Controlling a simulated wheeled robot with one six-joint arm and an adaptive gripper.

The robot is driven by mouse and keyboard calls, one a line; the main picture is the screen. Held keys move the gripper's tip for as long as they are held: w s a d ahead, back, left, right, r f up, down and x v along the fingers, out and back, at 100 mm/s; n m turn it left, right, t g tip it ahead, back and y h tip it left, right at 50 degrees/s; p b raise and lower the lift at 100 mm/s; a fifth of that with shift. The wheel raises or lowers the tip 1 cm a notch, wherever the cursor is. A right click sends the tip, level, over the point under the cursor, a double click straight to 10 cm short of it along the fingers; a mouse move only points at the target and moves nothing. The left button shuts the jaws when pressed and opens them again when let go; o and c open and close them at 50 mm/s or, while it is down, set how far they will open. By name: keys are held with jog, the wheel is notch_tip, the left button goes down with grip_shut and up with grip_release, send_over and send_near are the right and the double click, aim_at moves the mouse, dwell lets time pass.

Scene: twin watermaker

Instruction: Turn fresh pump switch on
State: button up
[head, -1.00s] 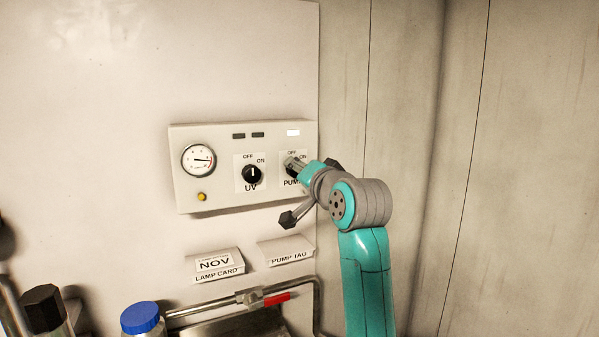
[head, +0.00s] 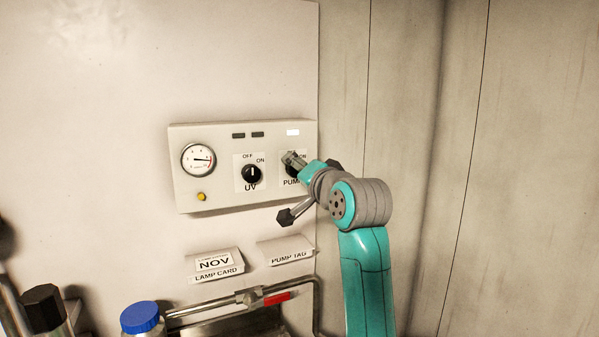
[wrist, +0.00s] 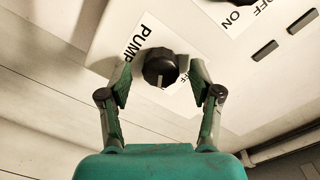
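The pump switch is a round black knob (head: 291,170) above the PUMP label at the right of the white control panel (head: 220,195). In the wrist view the black knob (wrist: 160,66) shows a white pointer line. My gripper (head: 296,160) is at the knob and partly covers it and its OFF mark in the head view. In the wrist view my gripper (wrist: 163,70) is open, with one finger on each side of the knob. Gaps show between the fingers and the knob, so it is not clamped. The pump's ON mark (head: 299,156) is partly visible.
The UV knob (head: 252,174) is left of the pump switch, beside a round gauge (head: 198,160) and a yellow button (head: 201,197). One indicator (head: 293,132) is lit white above the pump switch. Card holders (head: 285,250) and a red-handled valve (head: 277,299) are below.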

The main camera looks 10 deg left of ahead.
jog(key=shift+s+d, duration=0.1)
jog(key=v, duration=1.1)
jog(key=shift+s+d, duration=0.2)
jog(key=shift+s, duration=0.15)
